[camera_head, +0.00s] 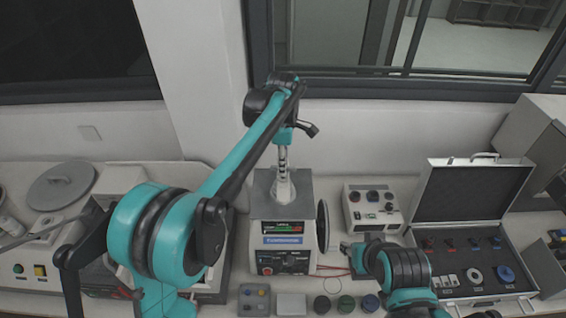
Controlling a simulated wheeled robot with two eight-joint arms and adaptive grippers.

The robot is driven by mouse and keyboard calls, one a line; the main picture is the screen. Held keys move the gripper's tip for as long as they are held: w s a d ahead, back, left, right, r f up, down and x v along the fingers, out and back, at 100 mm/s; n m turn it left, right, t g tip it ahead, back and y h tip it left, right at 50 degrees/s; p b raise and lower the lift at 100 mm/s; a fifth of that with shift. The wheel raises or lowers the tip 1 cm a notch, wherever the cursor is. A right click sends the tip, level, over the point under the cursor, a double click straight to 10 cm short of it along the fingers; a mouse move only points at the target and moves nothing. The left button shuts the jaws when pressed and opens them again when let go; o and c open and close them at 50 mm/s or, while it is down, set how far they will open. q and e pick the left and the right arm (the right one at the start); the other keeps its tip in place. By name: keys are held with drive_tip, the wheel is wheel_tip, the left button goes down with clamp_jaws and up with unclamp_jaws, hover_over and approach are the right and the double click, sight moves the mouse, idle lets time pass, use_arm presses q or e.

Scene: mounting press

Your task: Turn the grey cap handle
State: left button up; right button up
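The mounting press (284,222) stands at the middle of the bench, with a display and a control panel on its front. A pale round cap (283,192) is on its top. My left gripper (283,168) points straight down from the raised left arm, right over this cap. The fingers are small and overlap the cap, so I cannot tell whether they touch or grip its handle. The grey handle itself is not clearly visible. My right gripper (346,247) is low, to the right of the press near its dark side disc (322,225); its fingers are too small to read.
A beige control box (374,205) stands right of the press. An open case (470,222) with several small parts is farther right. Several small round containers (346,304) line the front. A grey round lid (60,186) is at the left. The window wall is behind.

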use_arm(q)
drive_tip(key=shift+r, duration=0.1)
wheel_tip(320, 180, up, 12)
idle(0.5)
